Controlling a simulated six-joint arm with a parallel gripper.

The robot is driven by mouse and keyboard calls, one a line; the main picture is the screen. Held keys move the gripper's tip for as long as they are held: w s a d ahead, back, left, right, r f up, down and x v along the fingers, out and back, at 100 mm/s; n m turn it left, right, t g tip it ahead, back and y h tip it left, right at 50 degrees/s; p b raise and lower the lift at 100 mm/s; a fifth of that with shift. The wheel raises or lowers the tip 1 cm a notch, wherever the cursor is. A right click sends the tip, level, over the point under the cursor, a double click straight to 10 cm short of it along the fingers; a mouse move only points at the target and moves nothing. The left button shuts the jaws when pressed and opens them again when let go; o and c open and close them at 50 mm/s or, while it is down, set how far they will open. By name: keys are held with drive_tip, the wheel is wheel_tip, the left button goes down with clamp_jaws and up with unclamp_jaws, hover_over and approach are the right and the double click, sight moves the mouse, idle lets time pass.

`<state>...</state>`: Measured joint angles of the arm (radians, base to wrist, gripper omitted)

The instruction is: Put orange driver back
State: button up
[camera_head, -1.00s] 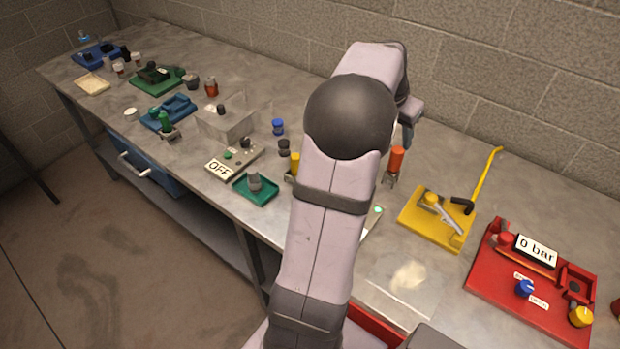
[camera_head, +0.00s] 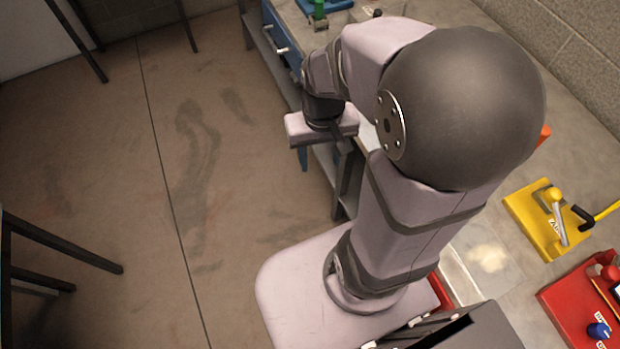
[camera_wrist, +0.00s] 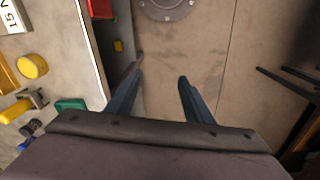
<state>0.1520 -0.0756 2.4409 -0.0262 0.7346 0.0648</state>
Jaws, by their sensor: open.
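A small orange patch (camera_head: 544,134) shows at the right edge of my arm's big dark joint in the head view. It looks like the orange driver's handle, and the rest is hidden behind the joint. In the wrist view my gripper (camera_wrist: 160,75) is open. Its two dark blue fingers are apart with nothing between them, and the brown floor shows beyond them. In the head view my wrist hangs off the front side of the bench, to the left of the orange patch. I cannot make out the orange driver in the wrist view.
A yellow plate (camera_head: 530,221) with a lever and a red panel (camera_head: 561,298) with a blue knob lie on the bench at right. A green-handled tool (camera_head: 319,10) stands at the top. My arm hides much of the bench. Open floor (camera_head: 190,190) lies at left.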

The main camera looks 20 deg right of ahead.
drive_tip(key=s+a+n, duration=0.1)
drive_tip(key=a, duration=0.1)
drive_tip(key=s+a+f+n, duration=0.1)
drive_tip(key=s+a, duration=0.1)
drive_tip(key=shift+s+a+f+g, duration=0.15)
drive_tip(key=shift+s+f+g, duration=0.05)
drive_tip(key=shift+s+g, duration=0.1)
idle(1.0)
